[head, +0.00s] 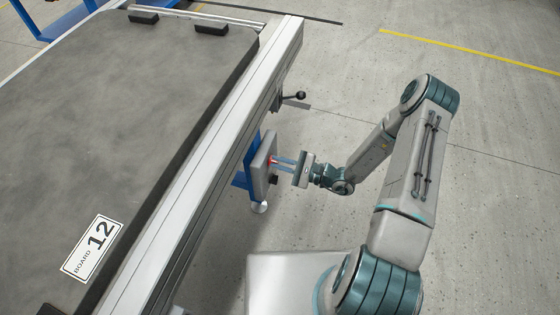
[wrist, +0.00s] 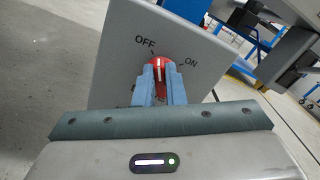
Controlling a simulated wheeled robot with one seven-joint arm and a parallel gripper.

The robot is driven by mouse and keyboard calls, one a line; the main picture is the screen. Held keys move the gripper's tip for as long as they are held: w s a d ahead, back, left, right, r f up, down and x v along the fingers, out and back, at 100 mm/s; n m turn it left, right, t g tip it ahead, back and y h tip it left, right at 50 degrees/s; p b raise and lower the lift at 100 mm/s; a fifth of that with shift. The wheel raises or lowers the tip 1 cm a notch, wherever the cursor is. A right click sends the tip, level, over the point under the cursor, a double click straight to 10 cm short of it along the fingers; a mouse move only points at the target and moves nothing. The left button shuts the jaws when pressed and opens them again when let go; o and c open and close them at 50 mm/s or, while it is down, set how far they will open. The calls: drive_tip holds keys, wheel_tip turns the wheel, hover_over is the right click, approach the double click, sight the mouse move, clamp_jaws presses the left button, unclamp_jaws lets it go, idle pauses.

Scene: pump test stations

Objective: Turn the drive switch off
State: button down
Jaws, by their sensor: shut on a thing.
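The drive switch is a red knob (wrist: 159,62) with a white line, on a grey switch box (wrist: 118,65) marked OFF at upper left and ON at right. The white line stands about upright in the wrist view, between the two marks and nearer OFF. In the head view the switch box (head: 262,165) hangs at the bench's right side, and a bit of the red knob (head: 273,160) shows. My gripper (head: 277,161) reaches it from the right. Its blue fingers (wrist: 161,76) are shut on the knob's sides. They hide its lower part and a label below.
The bench (head: 215,150) with a dark top and a "BOARD 12" label (head: 93,248) fills the left. A black-knobbed lever (head: 300,95) juts from its side, above the switch box in the picture. Open floor (head: 490,200) lies to the right.

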drive_tip(key=shift+f+n, duration=0.1)
drive_tip(key=shift+n, duration=1.3)
drive_tip(key=c, duration=1.5)
unclamp_jaws()
drive_tip(key=p+v, duration=0.3)
drive_tip(key=v, duration=1.1)
